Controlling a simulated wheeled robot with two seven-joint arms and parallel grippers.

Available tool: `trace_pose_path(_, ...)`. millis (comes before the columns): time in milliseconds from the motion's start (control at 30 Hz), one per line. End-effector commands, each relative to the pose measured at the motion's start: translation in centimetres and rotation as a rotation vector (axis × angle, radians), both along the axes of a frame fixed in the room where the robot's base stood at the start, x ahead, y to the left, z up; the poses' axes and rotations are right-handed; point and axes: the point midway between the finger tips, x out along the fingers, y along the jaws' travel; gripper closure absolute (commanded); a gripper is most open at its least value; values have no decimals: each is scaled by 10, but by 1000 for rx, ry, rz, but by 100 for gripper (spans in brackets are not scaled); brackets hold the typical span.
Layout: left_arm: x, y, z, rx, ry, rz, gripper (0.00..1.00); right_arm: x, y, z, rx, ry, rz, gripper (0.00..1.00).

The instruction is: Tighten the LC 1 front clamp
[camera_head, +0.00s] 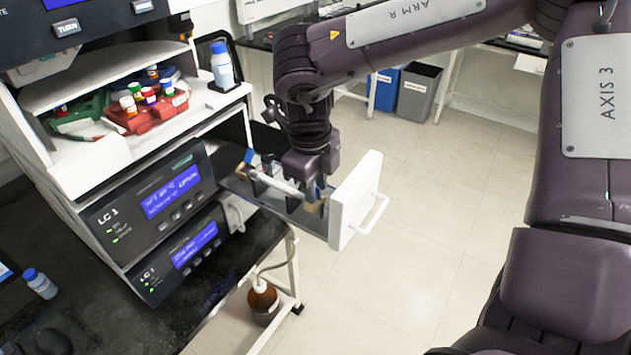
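The LC 1 stack (128,208) stands at the left, with blue displays on its dark front panels. A drawer with a white front (352,198) is pulled out from its right side. A pale, tube-like column (281,184) lies in the drawer's dark tray. A small blue and tan piece (247,160) sits at the column's far end, and another tan piece (314,207) is near the drawer front. It is unclear which is the front clamp. My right gripper (303,198) points down over the front part of the tray, at the column's near end. Its fingertips are partly hidden. My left gripper is not in view.
A red rack of vials (150,112) and a blue-capped bottle (222,68) are on the stack above. A brown bottle (263,299) stands low under the bench. The drawer handle (374,214) sticks out over open floor (430,210).

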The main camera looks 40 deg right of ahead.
Motion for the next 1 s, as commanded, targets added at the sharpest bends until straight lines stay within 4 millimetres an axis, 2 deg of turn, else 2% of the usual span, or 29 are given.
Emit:
trace_pose_path(233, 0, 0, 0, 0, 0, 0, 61, 0, 0, -1, 0, 0, 0, 74)
trace_pose_path(433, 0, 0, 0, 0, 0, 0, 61, 0, 0, -1, 0, 0, -1, 99)
trace_pose_path(467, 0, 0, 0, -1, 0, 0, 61, 0, 0, -1, 0, -1, -1, 100)
trace_pose_path(767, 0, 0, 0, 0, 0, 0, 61, 1, -1, -1, 9, 2, -2, 100)
trace_pose_path(1000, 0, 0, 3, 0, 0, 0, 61, 3, -6, 0, 85, 32, -5, 100)
